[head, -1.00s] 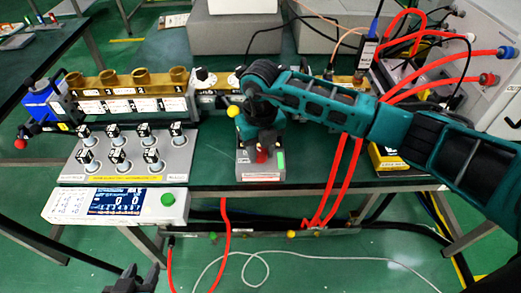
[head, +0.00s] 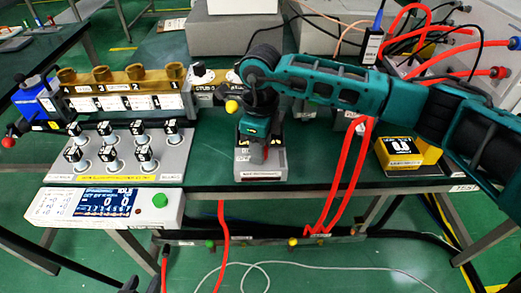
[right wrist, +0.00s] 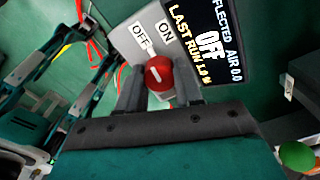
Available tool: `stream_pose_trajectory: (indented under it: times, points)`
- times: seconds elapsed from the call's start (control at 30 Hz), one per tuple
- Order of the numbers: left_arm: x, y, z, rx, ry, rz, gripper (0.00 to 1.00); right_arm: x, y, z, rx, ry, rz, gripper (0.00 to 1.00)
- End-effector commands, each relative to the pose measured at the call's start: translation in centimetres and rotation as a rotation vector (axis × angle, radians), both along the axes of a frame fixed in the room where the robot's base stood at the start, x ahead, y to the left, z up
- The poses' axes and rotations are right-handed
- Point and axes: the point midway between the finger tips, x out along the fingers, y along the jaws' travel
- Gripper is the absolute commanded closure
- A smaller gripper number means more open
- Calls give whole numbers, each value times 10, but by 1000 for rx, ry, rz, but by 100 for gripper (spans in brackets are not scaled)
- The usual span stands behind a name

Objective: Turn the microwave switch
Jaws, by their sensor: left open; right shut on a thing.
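The switch is a red round knob (right wrist: 159,73) with a small white mark. It sits on a grey panel (right wrist: 128,38) with OFF and ON labels. A dark screen (right wrist: 212,45) beside it reads OFF. In the head view the knob (head: 258,153) is on a small grey box (head: 262,172) at the table's front edge, largely hidden by my right gripper. My right gripper (right wrist: 160,92) is shut on the knob, one finger on each side. It also shows in the head view (head: 253,148). My left gripper is not in view.
A grey block with several black-topped knobs (head: 128,155) stands to the left, with a white display panel (head: 105,207) before it. Brass fittings (head: 125,80) are behind. Red hoses (head: 350,165) hang right of the box; a yellow box (head: 407,152) is farther right.

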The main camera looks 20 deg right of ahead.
Motion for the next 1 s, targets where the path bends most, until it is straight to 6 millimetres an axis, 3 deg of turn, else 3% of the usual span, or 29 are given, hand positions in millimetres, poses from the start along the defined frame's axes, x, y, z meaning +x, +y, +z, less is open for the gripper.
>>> stream_pose_trajectory:
  times: [0.77, 0.8, 1.0]
  points:
    - [6, -2, 1, -5, -11, -5, 57, 1, 1, 2, 2, -4, 106, 96]
    - [5, -2, 1, -5, -11, -5, 57, 1, 1, 2, 2, -4, 106, 62]
    - [5, -2, 1, -4, -10, -5, 57, 1, 0, 1, 2, -3, 104, 43]
